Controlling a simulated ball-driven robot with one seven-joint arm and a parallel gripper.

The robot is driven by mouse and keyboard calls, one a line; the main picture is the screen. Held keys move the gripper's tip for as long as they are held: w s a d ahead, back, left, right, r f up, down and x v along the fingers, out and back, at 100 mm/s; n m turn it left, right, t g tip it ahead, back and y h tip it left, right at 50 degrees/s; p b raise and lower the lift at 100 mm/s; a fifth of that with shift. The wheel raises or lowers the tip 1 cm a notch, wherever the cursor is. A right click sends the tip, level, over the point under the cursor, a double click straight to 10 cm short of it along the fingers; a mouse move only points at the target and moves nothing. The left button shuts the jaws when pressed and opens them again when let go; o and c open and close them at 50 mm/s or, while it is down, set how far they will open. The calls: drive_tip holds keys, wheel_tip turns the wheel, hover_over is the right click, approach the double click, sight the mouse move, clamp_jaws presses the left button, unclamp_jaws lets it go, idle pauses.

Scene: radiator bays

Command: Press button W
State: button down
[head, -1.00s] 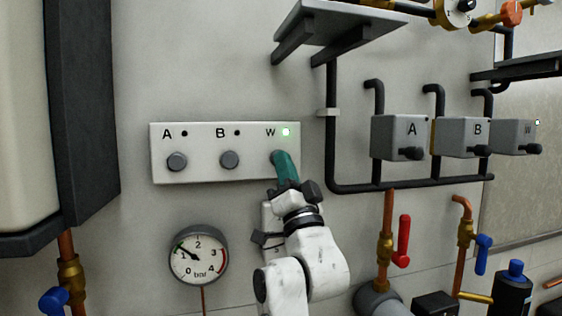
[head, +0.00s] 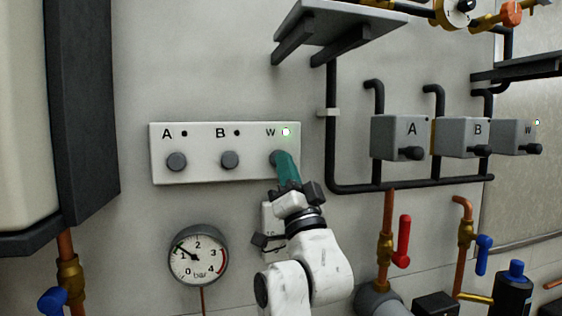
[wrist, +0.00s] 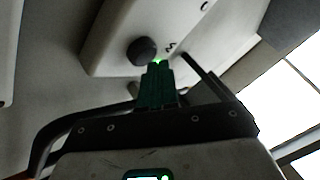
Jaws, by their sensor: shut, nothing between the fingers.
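The pale control panel (head: 202,174) on the wall has three round grey buttons marked A, B and W. Button W (head: 275,158) is the rightmost and is partly covered by my fingertips. The lamp (head: 286,132) beside the letter W is lit green; the lamps at A and B are dark. My gripper (head: 282,155) has its teal fingers shut with nothing between them, at the right side of button W. In the wrist view a dark round button (wrist: 141,51) shows just above and left of my fingertips (wrist: 155,66). I cannot tell whether they touch it.
A pressure gauge (head: 198,255) is mounted below the panel. A grey shelf (head: 335,22) juts out above right. Boxes marked A (head: 398,138), B (head: 463,137) and W (head: 513,137) with black pipes stand to the right. A red-handled valve (head: 403,241) is lower right.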

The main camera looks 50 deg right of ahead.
drive_tip(key=s+a, duration=0.1)
drive_tip(key=s, duration=0.1)
drive_tip(key=s+a, duration=0.2)
drive_tip(key=shift+s+a+b, duration=0.1)
drive_tip(key=shift+s+b, duration=0.25)
idle(0.5)
drive_tip(key=w+a+f+n+g+y, duration=0.1)
drive_tip(key=a+f+n+g+y, duration=0.3)
drive_tip(key=f, duration=1.3)
drive_tip(key=w+a+f+n+g+y, duration=0.15)
drive_tip(key=f+n+g+y, duration=0.35)
drive_tip(key=f, duration=1.2)
drive_tip(key=s+a+f+n+g+y, duration=0.1)
drive_tip(key=s+f+g, duration=0.3)
drive_tip(key=s+f, duration=0.4)
drive_tip(key=s+a+f+n+g+y, duration=0.1)
drive_tip(key=s+a+f+g, duration=0.3)
drive_tip(key=s+f, duration=0.4)
drive_tip(key=s+a+f+n+g+y, duration=0.1)
drive_tip(key=s+a+f+g, duration=0.1)
drive_tip(key=s+f+g, duration=0.3)
drive_tip(key=s+f, duration=0.4)
drive_tip(key=shift+a+f, duration=0.15)
drive_tip(key=shift+a, duration=0.2)
